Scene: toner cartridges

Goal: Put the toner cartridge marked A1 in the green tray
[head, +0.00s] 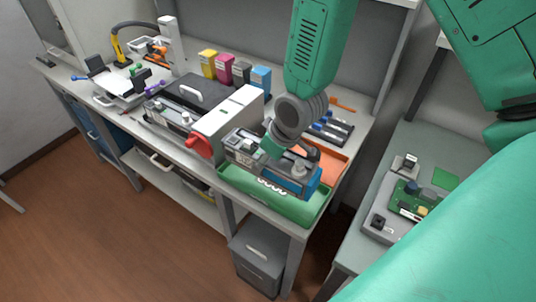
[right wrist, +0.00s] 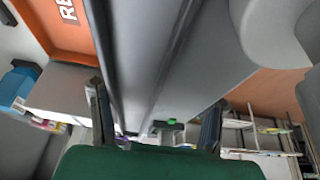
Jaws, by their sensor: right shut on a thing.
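My right gripper (head: 283,150) comes down from the top of the head view and is shut on a long grey toner cartridge (head: 254,158) with a blue end. The cartridge lies lengthwise over the green tray (head: 312,213) and covers much of its inside. I cannot tell whether it touches the tray floor. No A1 mark can be read. In the right wrist view the grey cartridge (right wrist: 155,60) fills the middle, between the two fingers of the gripper (right wrist: 155,122). My left gripper is not in view.
An orange tray (head: 335,169) lies just behind the green one; its lettered wall shows in the right wrist view (right wrist: 45,30). A white unit with a red part (head: 228,125) stands close on the left. Yellow, magenta, grey and blue boxes (head: 226,70) stand behind. A side table (head: 437,152) is at right.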

